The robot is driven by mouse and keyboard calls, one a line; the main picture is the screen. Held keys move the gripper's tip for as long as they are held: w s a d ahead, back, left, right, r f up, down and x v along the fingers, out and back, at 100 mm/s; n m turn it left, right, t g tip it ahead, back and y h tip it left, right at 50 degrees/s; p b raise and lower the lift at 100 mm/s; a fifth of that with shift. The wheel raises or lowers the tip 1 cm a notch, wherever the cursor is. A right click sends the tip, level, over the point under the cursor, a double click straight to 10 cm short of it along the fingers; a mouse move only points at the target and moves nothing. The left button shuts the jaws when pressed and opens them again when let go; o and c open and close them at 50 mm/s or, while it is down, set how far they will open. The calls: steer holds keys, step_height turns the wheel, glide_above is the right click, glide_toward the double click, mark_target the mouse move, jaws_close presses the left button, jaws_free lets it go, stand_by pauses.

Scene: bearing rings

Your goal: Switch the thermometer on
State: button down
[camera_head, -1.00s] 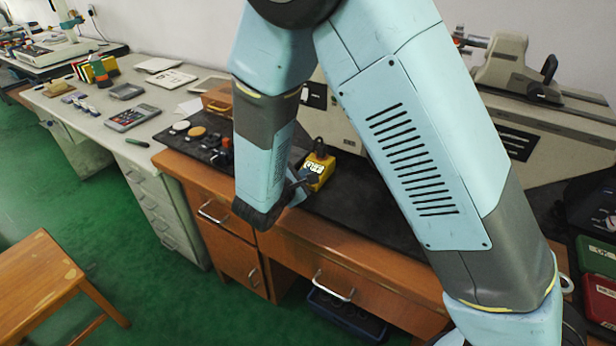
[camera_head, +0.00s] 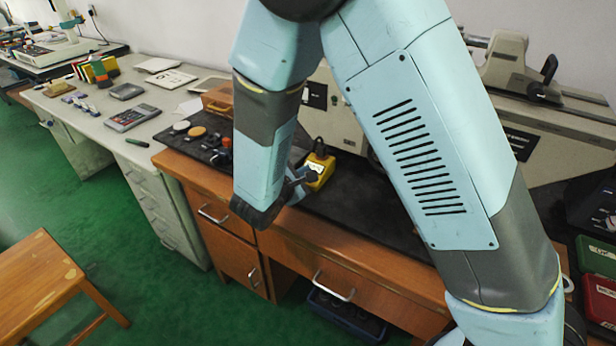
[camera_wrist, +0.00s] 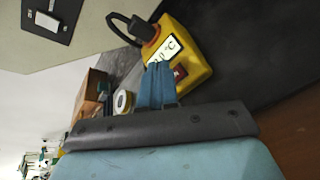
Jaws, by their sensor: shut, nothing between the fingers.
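The thermometer (camera_head: 321,172) is a yellow box on the dark mat of the wooden bench, with a black plug and cable at its top. In the wrist view the thermometer (camera_wrist: 196,72) shows a pale display with dark characters, including "°C", partly covered by my fingers. A dark red patch, perhaps a switch, lies beside the display. My gripper (camera_wrist: 158,70) is shut and empty, its blue fingertips over the edge of the display. I cannot tell whether they touch the thermometer. In the head view my gripper (camera_head: 309,178) is at the thermometer's near side, partly hidden by my arm.
Round discs and small dark parts lie on the dark mat (camera_head: 345,207) to the left, near a wooden box (camera_head: 217,99). A large grey machine (camera_head: 530,120) stands behind the bench. The mat right of the thermometer looks bare, partly hidden by my arm.

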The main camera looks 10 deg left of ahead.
steer(key=shift+s+a+r, duration=0.15)
steer(key=shift+s+r, duration=0.25)
steer(key=shift+r, duration=0.5)
steer(key=shift+s+a+r, duration=0.2)
steer(key=shift+s+r, duration=0.2)
steer(key=shift+r, duration=0.5)
steer(key=shift+s+a+r, duration=0.15)
steer(key=shift+s+r, duration=0.25)
steer(key=shift+r, duration=0.5)
